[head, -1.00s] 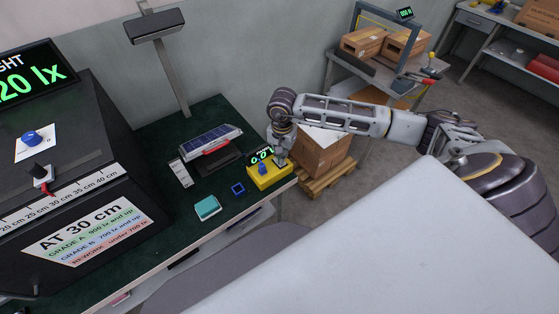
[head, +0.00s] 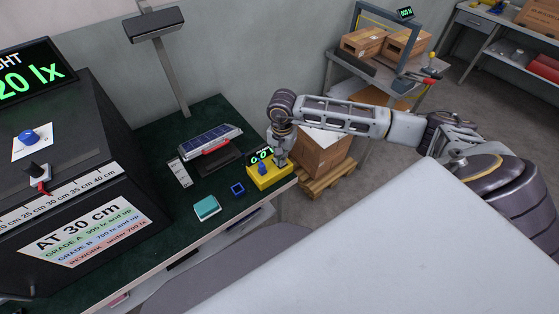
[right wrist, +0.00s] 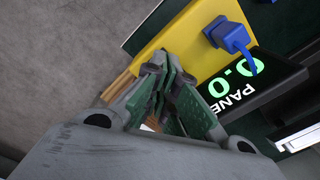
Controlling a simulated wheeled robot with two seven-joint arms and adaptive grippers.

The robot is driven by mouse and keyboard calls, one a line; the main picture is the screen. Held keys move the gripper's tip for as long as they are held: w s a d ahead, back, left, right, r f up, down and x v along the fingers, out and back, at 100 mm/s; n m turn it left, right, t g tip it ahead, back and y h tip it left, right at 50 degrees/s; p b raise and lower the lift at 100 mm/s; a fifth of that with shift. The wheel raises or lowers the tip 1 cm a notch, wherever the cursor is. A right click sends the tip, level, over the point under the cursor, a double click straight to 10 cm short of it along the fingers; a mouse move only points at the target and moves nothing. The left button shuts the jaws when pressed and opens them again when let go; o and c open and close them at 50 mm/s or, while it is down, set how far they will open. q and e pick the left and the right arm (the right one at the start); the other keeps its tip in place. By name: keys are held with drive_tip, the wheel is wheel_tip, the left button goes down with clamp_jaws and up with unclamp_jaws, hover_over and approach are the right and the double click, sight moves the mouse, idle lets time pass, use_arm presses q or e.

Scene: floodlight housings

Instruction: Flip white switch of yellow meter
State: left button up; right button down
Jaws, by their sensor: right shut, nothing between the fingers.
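The yellow meter (head: 268,178) sits near the right end of the dark green bench top. Its black display (head: 259,156) shows green digits, and a blue plug (head: 262,168) stands on it. In the right wrist view the meter (right wrist: 185,42), the blue plug (right wrist: 229,35) and the display marked PANEL (right wrist: 262,85) lie just beyond the fingers. My right gripper (head: 281,162) points down over the meter's right side, shut and empty; its fingertips (right wrist: 168,72) are at or very near the yellow surface. I cannot make out the white switch. My left gripper is out of view.
A small solar panel (head: 211,139) stands behind and left of the meter. A teal block (head: 207,208) and a blue square ring (head: 238,189) lie in front. A black housing (head: 75,120) fills the left. A cardboard box (head: 320,155) is on a pallet beyond the bench.

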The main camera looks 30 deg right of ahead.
drive_tip(key=shift+f+b, duration=0.6)
drive_tip(key=shift+f, duration=0.1)
idle(0.8)
drive_tip(key=shift+r, duration=0.15)
drive_tip(key=shift+r+p, duration=1.45)
drive_tip(key=shift+r, duration=1.95)
